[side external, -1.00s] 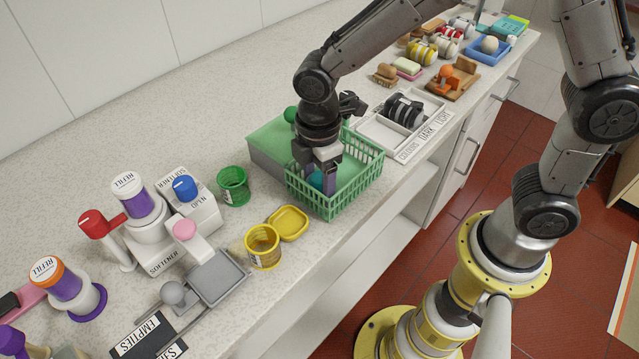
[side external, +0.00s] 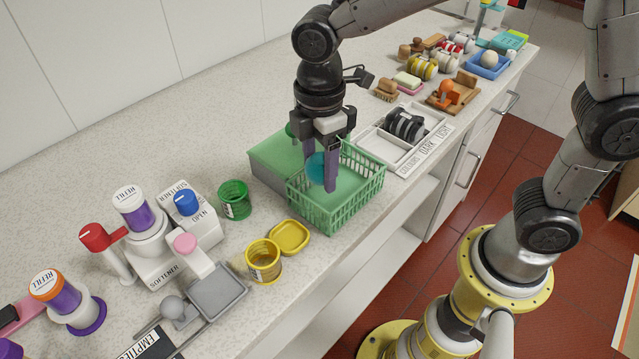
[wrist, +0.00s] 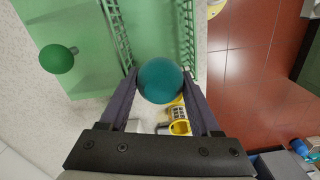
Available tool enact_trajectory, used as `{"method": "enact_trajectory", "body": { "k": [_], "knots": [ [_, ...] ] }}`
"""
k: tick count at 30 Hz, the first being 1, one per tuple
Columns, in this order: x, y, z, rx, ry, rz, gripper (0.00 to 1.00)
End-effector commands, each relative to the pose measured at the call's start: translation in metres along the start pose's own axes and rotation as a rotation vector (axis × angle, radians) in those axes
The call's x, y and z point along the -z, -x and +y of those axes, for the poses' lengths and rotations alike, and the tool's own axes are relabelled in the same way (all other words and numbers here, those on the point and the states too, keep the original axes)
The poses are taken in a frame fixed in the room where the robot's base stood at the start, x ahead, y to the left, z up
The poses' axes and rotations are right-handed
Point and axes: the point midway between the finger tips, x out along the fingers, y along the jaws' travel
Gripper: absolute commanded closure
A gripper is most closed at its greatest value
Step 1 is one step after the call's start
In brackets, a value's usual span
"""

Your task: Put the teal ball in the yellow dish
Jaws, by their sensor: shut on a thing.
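The teal ball (side external: 317,168) is between the two fingers of my gripper (side external: 322,178), which is shut on it. The ball is held above the green basket (side external: 345,212), near the height of its rim. In the wrist view the ball (wrist: 165,80) sits between the fingertips, with the basket behind it. The yellow dish (side external: 289,236) is a small shallow square dish on the counter, left of and in front of the basket. It looks empty.
A yellow cup (side external: 263,262) stands beside the dish, and a green cup (side external: 234,199) is further back. A softener dispenser (side external: 165,235) and a grey plate (side external: 218,291) are at the left. A white divided tray (side external: 400,140) is right of the basket.

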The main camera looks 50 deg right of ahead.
Motion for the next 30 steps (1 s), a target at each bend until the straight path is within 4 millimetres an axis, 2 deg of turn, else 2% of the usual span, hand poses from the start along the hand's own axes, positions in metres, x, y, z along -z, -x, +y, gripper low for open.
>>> {"method": "enact_trajectory", "body": {
  "k": [2,5,12,15,20,30],
  "knots": [
    [0.002,0.01,0.0,-0.002,0.001,0.002,0.89],
    [0.014,0.013,-0.003,0.002,0.004,-0.001,0.89],
    [0.067,-0.001,-0.021,0.002,0.006,-0.002,0.89],
    [0.078,-0.006,-0.026,0.001,0.003,-0.001,0.89],
    [0.081,-0.015,-0.027,0.002,0.0,-0.002,0.89],
    [0.081,-0.048,-0.027,0.002,0.0,-0.002,0.89]
  ]
}}
